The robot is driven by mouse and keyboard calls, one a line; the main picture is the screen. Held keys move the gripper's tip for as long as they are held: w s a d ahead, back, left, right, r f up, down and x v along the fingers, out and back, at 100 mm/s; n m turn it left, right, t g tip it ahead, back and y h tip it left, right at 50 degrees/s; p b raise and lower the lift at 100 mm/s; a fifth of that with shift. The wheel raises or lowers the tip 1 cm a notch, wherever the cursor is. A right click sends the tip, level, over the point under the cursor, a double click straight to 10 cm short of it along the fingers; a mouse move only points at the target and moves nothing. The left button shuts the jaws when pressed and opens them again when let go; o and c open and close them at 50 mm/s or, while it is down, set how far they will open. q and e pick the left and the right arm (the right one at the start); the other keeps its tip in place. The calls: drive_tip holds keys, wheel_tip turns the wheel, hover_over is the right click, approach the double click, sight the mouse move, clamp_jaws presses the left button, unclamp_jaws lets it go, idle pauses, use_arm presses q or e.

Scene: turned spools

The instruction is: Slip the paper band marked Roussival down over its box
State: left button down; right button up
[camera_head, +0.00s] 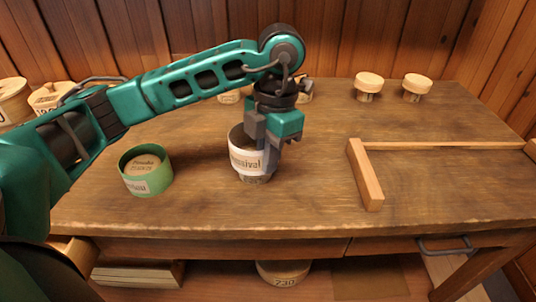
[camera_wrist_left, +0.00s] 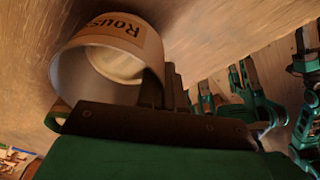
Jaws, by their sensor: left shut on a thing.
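The paper band marked "...ssival" (camera_head: 245,158) is a pale ring with a printed label. My left gripper (camera_head: 268,150) is shut on its right wall, fingers pointing down. In the left wrist view the band (camera_wrist_left: 92,38) shows "Rous" on its label, and its open end faces the camera. A pale rounded surface shows inside it; I cannot tell whether this is a box or the band's inner wall.
A green band (camera_head: 147,180) stands around a round box with a printed lid (camera_head: 143,164) on the left. Two pale spools (camera_head: 368,84) (camera_head: 416,86) stand at the back right. A wooden frame (camera_head: 364,174) lies right of the gripper. The table's front middle is clear.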

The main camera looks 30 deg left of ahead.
use_arm(q)
drive_tip(key=shift+f, duration=0.15)
drive_tip(key=shift+s+f+b, duration=0.1)
drive_tip(key=shift+f+b, duration=0.25)
drive_tip(key=shift+b, duration=0.1)
